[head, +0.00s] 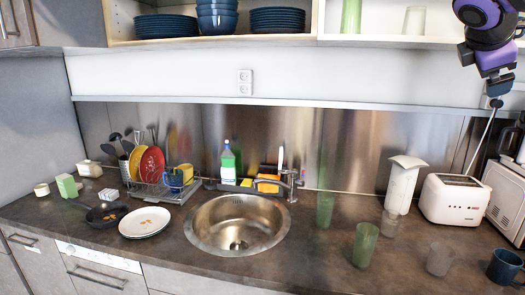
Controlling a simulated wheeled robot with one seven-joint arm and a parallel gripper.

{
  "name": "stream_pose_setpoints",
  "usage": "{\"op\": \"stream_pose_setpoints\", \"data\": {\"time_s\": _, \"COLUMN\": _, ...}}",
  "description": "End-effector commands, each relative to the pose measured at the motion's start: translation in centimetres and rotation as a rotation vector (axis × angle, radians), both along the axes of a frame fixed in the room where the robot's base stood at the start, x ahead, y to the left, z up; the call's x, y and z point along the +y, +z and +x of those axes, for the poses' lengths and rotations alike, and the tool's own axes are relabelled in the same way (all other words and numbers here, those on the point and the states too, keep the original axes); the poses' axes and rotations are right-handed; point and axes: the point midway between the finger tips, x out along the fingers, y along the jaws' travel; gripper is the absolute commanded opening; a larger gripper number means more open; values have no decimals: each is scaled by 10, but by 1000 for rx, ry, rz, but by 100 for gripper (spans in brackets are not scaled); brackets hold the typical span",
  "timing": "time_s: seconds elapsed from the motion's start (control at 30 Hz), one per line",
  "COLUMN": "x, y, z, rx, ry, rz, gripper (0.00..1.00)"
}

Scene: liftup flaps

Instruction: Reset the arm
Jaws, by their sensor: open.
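My gripper (496,96) hangs at the upper right of the head view, below the purple and black links of my arm. It is small in the picture, open, with nothing seen in it. It is in front of the wall above the toaster, apart from the counter. The wall cabinet (318,39) along the top stands open at the front, and no flap shows in view. Its upper part is cut off by the picture's top edge.
The cabinet holds blue plates (166,27) and bowls. The counter carries a sink (238,205), a dish rack, a white toaster (454,199), a white canister (402,185) and several glasses.

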Motion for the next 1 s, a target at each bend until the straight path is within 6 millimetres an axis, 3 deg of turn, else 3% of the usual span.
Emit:
{"op": "stream_pose_setpoints", "data": {"time_s": 0.03, "x": 12, "y": -16, "z": -22, "rx": -47, "ry": -41, "rz": 115, "gripper": 100}}
{"op": "stream_pose_setpoints", "data": {"time_s": 0.3, "x": 91, "y": -108, "z": -124, "rx": -243, "ry": -384, "rz": 758, "gripper": 100}}
{"op": "stream_pose_setpoints", "data": {"time_s": 0.5, "x": 139, "y": -160, "z": -180, "rx": -302, "ry": -661, "rz": 1102, "gripper": 100}}
{"op": "stream_pose_setpoints", "data": {"time_s": 0.7, "x": 160, "y": -182, "z": -203, "rx": -316, "ry": -803, "rz": 1242, "gripper": 100}}
{"op": "stream_pose_setpoints", "data": {"time_s": 1.0, "x": 162, "y": -183, "z": -204, "rx": -316, "ry": -817, "rz": 1254, "gripper": 100}}
